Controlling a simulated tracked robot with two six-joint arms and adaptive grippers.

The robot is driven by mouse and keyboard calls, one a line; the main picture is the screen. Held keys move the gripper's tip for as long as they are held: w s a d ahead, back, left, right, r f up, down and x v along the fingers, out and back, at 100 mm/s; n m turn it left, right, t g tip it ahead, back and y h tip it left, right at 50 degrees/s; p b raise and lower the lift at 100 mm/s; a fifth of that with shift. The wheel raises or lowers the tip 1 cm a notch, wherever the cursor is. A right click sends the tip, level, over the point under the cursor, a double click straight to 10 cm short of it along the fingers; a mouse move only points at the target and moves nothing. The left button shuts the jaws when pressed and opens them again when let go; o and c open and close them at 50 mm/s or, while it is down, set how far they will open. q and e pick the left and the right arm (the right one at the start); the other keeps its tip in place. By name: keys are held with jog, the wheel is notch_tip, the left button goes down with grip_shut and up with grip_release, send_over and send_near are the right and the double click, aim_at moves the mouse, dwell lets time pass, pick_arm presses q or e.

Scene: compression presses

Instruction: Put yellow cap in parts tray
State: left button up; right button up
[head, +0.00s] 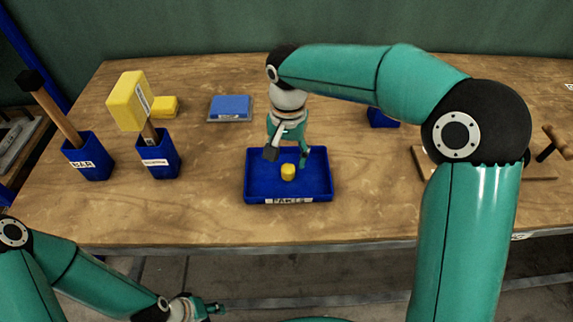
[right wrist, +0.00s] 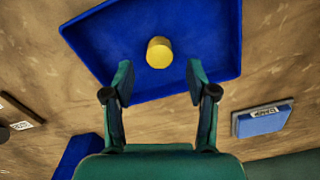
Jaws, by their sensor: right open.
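The yellow cap (head: 288,172) is in the blue parts tray (head: 260,194), near its middle; I cannot tell if it rests on the tray floor. In the right wrist view the cap (right wrist: 159,52) shows just beyond and between the fingertips, with the tray (right wrist: 213,30) around it. My right gripper (head: 288,157) is over the tray, open, with its fingers apart from the cap. It also shows in the right wrist view (right wrist: 159,80). My left gripper (head: 211,308) is low at the bottom of the head view, in front of the table; its jaws are too small to judge.
Two blue holders (head: 92,160) (head: 160,160) with mallets stand at the left. A yellow block (head: 165,106) and a blue block on a grey pad (head: 231,107) lie at the back. Another blue container (head: 380,119) is partly hidden by my right arm. The table (head: 215,215) is clear around the tray.

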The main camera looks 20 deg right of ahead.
aim_at(287, 169)
notch_tip(287, 169, up, 7)
jog(key=shift+f, duration=0.15)
dwell(0.5)
